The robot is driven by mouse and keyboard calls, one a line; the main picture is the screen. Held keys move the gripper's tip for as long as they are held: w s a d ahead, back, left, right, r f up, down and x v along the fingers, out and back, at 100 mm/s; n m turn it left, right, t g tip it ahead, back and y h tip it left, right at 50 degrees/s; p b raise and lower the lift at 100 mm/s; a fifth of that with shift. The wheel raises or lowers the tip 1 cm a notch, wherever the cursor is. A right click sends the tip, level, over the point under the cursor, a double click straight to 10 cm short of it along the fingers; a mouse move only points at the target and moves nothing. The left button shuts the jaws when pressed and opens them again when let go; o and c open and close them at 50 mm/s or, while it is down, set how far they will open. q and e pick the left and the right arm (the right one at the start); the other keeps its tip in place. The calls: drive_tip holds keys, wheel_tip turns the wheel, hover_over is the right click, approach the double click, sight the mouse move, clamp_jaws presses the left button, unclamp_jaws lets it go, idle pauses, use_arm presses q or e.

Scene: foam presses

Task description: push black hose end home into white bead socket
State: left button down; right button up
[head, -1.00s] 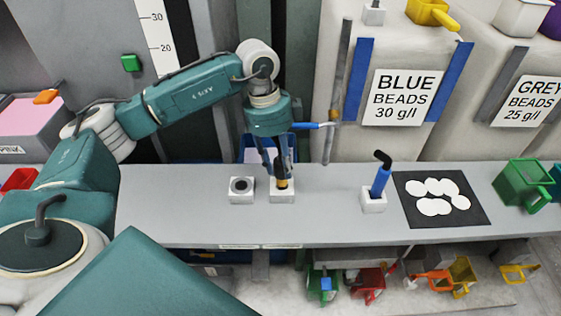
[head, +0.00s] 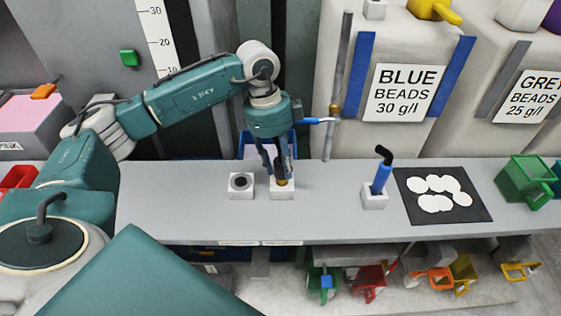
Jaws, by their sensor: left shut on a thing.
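My left gripper (head: 278,172) points down at the bench and is shut on a dark hose end with a brass-brown collar. The hose end (head: 281,179) stands about upright at the top of a white socket block (head: 282,192). The fingers hide much of it, and I cannot tell how deep it sits. A second white block (head: 241,186) with a dark round opening stands just to the left, apart from the gripper. My right gripper is not in view.
The grey bench (head: 325,222) is clear between the sockets and another white block (head: 374,197) holding a blue piece with a black bent top (head: 382,172). A black mat (head: 442,207) with white discs and a green scoop (head: 524,182) lie right. A blue bin stands behind the gripper.

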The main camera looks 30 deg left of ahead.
use_arm(q)
drive_tip(key=shift+f+b, duration=0.7)
drive_tip(key=shift+f, duration=0.5)
drive_tip(key=c, duration=1.1)
unclamp_jaws()
drive_tip(key=shift+r, duration=0.1)
drive_tip(key=r, duration=0.4)
drive_tip(key=a+r, duration=0.1)
drive_tip(key=r, duration=0.2)
drive_tip(key=a+r, duration=0.1)
drive_tip(key=r, duration=0.3)
drive_tip(key=shift+s+r, duration=0.2)
drive_tip(key=shift+r, duration=0.15)
